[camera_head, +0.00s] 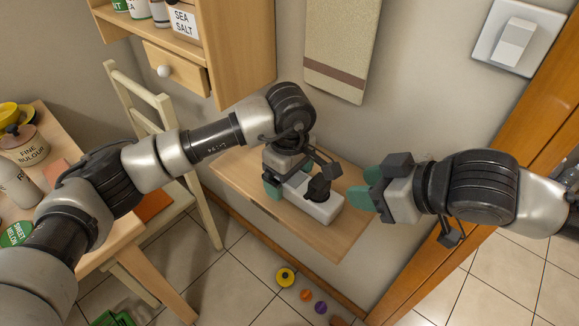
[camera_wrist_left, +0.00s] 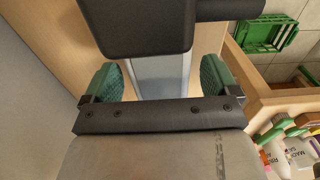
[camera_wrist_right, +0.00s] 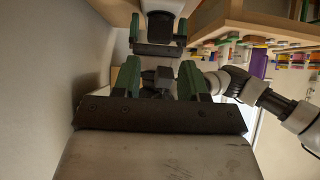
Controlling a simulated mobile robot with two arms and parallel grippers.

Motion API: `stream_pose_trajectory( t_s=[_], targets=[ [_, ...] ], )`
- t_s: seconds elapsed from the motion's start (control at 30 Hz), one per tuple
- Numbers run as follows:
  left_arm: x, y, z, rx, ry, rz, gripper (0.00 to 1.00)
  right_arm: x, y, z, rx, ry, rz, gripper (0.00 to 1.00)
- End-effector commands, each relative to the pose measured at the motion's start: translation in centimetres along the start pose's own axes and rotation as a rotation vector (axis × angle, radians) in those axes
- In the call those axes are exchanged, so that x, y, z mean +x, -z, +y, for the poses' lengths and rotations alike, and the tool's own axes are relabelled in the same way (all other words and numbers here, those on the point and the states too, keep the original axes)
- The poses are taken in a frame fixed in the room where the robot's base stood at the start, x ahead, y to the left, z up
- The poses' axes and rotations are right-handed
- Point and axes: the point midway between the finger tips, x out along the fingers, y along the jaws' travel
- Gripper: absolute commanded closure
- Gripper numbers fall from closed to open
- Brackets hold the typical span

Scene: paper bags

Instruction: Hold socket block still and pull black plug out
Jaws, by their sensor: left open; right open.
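The white socket block (camera_head: 322,208) lies on a small wooden wall shelf, with the black plug (camera_head: 319,187) standing in its top. My left gripper (camera_head: 287,187) is open at the block's left end. In the left wrist view its green fingers are on either side of the grey-looking block (camera_wrist_left: 160,82); contact cannot be told. A large dark shape, probably the plug (camera_wrist_left: 140,28), is ahead. My right gripper (camera_head: 362,190) is open and empty, just right of the block.
The wooden shelf (camera_head: 345,240) has bare room in front of the block. A cream chair (camera_head: 205,205) and a table stand to the left. A wall cabinet (camera_head: 235,50) hangs above. A wooden door frame (camera_head: 480,170) is behind my right arm. Small coloured things lie on the tiled floor.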

Motion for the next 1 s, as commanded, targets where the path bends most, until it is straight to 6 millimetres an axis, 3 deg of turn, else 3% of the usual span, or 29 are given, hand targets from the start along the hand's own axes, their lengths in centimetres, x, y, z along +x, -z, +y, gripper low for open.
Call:
stream_pose_trajectory(
  t_s=[0.2, 0.57, 0.77, 1.0],
  targets=[
    [0.0, -0.02, 0.01, 0.001, 0.0, 0.0, 0.12, 0.0, 0.0, 0.01, 0.0, 0.0, 0.0, 0.57],
    [-0.04, -0.03, 0.01, 0.001, 0.0, 0.0, 0.67, 0.0, 0.0, 0.0, 0.0, 0.0, 0.0, 0.57],
    [-0.05, -0.03, 0.01, 0.001, 0.0, 0.0, 0.69, 0.0, 0.0, 0.0, 0.0, 0.0, 0.0, 0.3],
    [-0.06, -0.03, 0.02, 0.001, -0.001, 0.0, 0.69, 0.31, -0.44, -0.1, 0.015, 0.017, 0.044, 0.3]
  ],
)
